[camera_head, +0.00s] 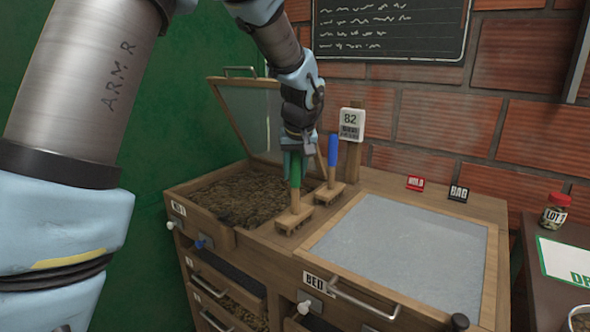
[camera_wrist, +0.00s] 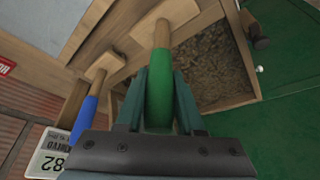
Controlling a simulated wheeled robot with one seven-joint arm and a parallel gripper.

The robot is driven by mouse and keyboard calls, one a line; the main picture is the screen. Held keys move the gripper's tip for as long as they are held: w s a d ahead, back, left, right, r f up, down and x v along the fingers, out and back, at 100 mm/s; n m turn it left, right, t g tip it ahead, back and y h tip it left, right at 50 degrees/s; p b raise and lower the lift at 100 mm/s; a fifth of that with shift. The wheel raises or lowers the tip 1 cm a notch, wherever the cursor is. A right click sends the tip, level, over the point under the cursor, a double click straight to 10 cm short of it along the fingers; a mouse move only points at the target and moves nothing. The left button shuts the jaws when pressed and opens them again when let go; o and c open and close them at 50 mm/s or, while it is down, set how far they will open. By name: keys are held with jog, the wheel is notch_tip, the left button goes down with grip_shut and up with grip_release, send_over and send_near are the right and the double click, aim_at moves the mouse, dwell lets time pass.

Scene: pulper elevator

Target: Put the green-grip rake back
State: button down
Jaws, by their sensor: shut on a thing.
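The green-grip rake (camera_head: 295,195) stands upright, head down, on the wooden strip between the open bed and the covered bed. Its green grip (camera_wrist: 160,85) is between the fingers in the wrist view. My gripper (camera_head: 293,160) is shut on the green grip from above. The rake's wooden head (camera_wrist: 160,27) appears to be at the wood surface; I cannot tell whether it bears on it. A blue-grip rake (camera_head: 332,165) stands just to the right and behind, apart from my gripper; it also shows in the wrist view (camera_wrist: 88,108).
An open bed of dark grounds (camera_head: 240,195) lies left, its glazed lid (camera_head: 245,110) raised behind. A closed glazed lid (camera_head: 405,255) covers the right bed. Red HOLD (camera_head: 415,183) and black BAG (camera_head: 458,193) tags stand right.

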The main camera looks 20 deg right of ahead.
jog(key=c, duration=0.5)
grip_release()
jog(key=shift+f, duration=0.1)
jog(key=shift+r, duration=0.25)
jog(key=b+v, duration=0.2)
jog(key=v, duration=1)
jog(key=w+a+f+g, duration=0.1)
jog(key=a+f, duration=0.4)
jog(key=a, duration=0.4)
jog(key=w+a+f, duration=0.1)
jog(key=a+f, duration=0.4)
jog(key=a, duration=0.4)
jog(key=s+a+f, duration=0.3)
jog(key=a, duration=0.3)
jog(key=s+a+f+n+g, duration=0.1)
jog(key=s+a+f, duration=0.2)
jog(key=a, duration=0.2)
jog(key=s+a+f+n+y, duration=0.1)
jog(key=s+a+f, duration=0.2)
jog(key=a, duration=0.3)
jog(key=shift+a+f+g, duration=0.3)
jog(key=shift+f+g, duration=0.05)
jog(key=shift+g, duration=0.05)
